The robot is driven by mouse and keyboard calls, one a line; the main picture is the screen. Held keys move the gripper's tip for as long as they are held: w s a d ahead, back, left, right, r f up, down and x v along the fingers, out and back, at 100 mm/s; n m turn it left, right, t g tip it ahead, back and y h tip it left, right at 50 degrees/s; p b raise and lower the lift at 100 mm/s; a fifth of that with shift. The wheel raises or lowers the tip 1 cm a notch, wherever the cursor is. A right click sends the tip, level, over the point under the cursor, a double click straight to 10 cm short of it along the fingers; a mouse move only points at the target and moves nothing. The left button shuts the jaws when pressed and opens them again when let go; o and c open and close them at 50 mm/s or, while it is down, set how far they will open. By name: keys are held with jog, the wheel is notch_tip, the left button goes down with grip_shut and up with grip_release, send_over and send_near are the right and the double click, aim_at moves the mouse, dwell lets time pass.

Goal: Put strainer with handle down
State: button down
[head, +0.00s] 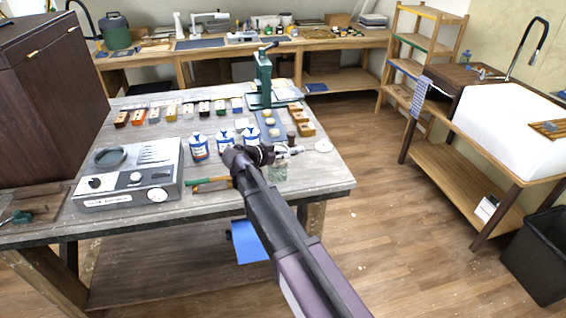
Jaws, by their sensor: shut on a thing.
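My gripper (286,151) is over the right part of the grey wooden workbench (326,176), just right of the white and blue cans. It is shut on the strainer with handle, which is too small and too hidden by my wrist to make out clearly. A clear glass jar (278,171) stands just below the gripper in the picture. I cannot tell whether the strainer touches the bench.
White and blue cans (199,146), a green press (264,78), a grey control box (132,176) and a white disc (323,146) stand on the bench. A row of small blocks (155,115) lies behind. The bench's right front corner is bare.

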jog(key=shift+f+b, duration=0.35)
jog(key=shift+f, duration=0.3)
jog(key=shift+f+b, duration=0.3)
jog(key=c, duration=0.8)
grip_release()
jog(key=shift+o, duration=0.2)
jog(key=shift+r, duration=0.25)
jog(key=shift+r+p, duration=0.2)
jog(key=shift+p, duration=0.2)
jog(key=p+v, duration=0.4)
jog(key=v, duration=0.8)
jog(key=shift+d+f, duration=0.1)
